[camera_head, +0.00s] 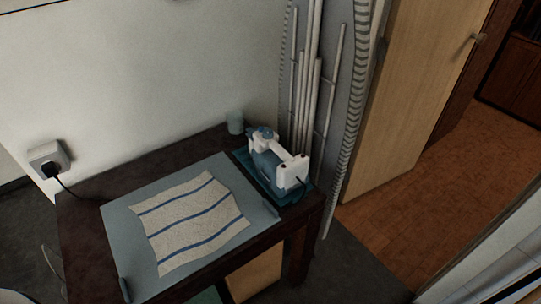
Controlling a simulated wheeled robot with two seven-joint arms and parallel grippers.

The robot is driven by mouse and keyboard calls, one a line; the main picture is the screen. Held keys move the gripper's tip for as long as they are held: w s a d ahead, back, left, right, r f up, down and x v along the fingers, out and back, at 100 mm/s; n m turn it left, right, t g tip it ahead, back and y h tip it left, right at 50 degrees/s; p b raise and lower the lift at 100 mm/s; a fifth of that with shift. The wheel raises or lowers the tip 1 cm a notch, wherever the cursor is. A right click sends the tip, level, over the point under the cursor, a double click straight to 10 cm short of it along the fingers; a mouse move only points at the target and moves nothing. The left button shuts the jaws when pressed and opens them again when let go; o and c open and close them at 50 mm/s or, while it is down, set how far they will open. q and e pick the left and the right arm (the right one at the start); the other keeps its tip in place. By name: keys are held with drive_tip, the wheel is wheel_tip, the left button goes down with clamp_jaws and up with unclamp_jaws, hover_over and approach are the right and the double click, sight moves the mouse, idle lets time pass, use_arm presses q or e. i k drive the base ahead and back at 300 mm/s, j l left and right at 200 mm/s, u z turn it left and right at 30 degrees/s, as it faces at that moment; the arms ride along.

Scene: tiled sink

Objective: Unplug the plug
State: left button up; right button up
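A black plug (51,170) sits in a white wall socket (47,156) at the left, just above the table's left end. A dark cord (68,189) runs from the plug down toward the table, and its further course is hard to follow. Neither of my grippers is in view, so I cannot see how they stand relative to the plug.
A dark table (88,250) holds a blue-grey mat (125,238), a striped cloth (190,222), a blue and white iron (272,165) and a small cup (235,122). A wooden door (415,90) stands at the right.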

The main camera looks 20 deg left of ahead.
sight(50, 170)
drive_tip(key=u, duration=2.1)
drive_tip(key=i+j+z, duration=0.15)
drive_tip(key=j+z, duration=0.2)
drive_tip(key=j, duration=0.85)
drive_tip(key=j+z, duration=0.4)
drive_tip(key=j, duration=0.85)
